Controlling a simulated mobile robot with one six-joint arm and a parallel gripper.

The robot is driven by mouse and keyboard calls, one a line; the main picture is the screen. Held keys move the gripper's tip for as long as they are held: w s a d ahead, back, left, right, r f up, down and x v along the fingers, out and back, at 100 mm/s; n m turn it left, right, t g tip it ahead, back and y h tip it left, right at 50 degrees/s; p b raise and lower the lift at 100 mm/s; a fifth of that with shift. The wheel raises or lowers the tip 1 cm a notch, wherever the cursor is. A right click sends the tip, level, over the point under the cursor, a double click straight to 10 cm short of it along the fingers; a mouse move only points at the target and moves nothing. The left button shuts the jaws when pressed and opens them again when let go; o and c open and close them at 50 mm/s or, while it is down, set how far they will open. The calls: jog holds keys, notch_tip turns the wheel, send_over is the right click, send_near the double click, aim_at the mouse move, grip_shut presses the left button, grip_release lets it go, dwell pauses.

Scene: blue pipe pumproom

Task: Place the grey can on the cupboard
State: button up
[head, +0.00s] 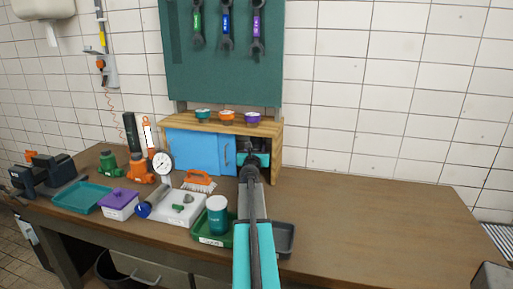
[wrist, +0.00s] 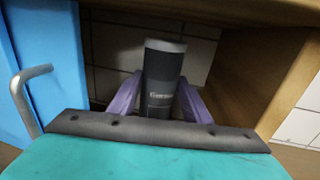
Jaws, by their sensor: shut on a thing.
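The grey can (wrist: 163,75) is dark with a lighter rim and stands nearly upright between the purple fingers of my gripper (wrist: 158,95) in the wrist view. The fingers are shut on it from both sides. The cupboard (head: 277,150) is a wooden box with blue doors on the bench. My gripper is at the open right bay of the cupboard, below its top board, which also shows in the wrist view (wrist: 225,10). In the head view my arm hides most of the bay, and I cannot make out the can there. The can's base is hidden.
Teal, orange (head: 226,117) and purple bowls stand on the cupboard's top. A blue door (wrist: 45,70) with a metal handle (wrist: 27,92) is left of my gripper, a wooden side wall (wrist: 290,75) right. A teal-grey jar (head: 217,215) stands in a green tray. The bench's right side is clear.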

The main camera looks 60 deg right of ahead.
jog(key=shift+x, duration=2.15)
jog(key=shift+s+a+f+b, duration=0.15)
jog(key=shift+f+b, duration=0.35)
jog(key=shift+f, duration=0.35)
jog(key=o, duration=1.3)
jog(key=shift+o, duration=0.2)
jog(key=v, duration=1.2)
